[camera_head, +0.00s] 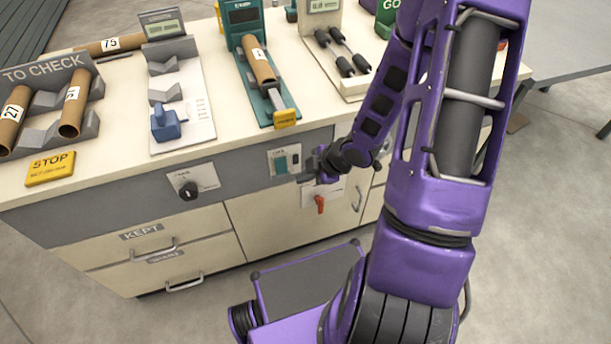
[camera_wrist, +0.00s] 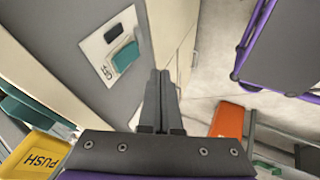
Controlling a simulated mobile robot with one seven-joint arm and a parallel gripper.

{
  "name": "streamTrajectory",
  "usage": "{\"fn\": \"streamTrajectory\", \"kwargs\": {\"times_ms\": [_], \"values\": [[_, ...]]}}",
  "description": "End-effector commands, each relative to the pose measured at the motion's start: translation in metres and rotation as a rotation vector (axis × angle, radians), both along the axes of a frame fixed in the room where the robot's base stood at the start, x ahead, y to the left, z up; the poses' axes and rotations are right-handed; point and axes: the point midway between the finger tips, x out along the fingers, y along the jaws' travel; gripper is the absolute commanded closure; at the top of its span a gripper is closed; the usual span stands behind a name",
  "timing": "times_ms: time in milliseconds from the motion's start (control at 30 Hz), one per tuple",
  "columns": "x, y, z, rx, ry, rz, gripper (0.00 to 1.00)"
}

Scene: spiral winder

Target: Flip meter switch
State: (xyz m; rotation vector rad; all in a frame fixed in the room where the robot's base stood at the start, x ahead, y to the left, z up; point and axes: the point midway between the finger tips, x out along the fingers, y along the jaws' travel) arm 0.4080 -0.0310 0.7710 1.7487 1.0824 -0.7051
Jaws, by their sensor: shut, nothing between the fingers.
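The meter switch (camera_head: 281,164) is a teal rocker on a pale plate on the grey front panel of the bench. In the wrist view the teal rocker (camera_wrist: 125,56) stands out from its plate, with a small dark window beside it. My gripper (camera_head: 302,177) is at the front panel, just right of and below the rocker in the head view. In the wrist view its fingers (camera_wrist: 161,76) are shut with nothing between them, pointing past the right side of the switch plate. They look apart from the rocker; the exact distance is unclear.
A red lever (camera_head: 320,204) sits below my gripper and shows as an orange-red block in the wrist view (camera_wrist: 227,121). A black knob (camera_head: 189,191) is left on the panel. A yellow PUSH block (camera_head: 285,118) juts above the switch. Drawers (camera_head: 150,240) lie below left.

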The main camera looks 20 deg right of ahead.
Motion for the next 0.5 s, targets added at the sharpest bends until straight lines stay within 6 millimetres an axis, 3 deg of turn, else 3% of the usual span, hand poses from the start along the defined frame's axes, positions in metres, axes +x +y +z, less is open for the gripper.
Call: {"fn": "streamTrajectory", "kwargs": {"times_ms": [33,267,500], "values": [[0.005,0.005,-0.016,0.001,0.002,0.003,1.00],[0.026,0.023,-0.054,0.001,0.002,0.003,1.00],[0.059,0.022,-0.053,0.000,0.000,-0.001,1.00]]}}
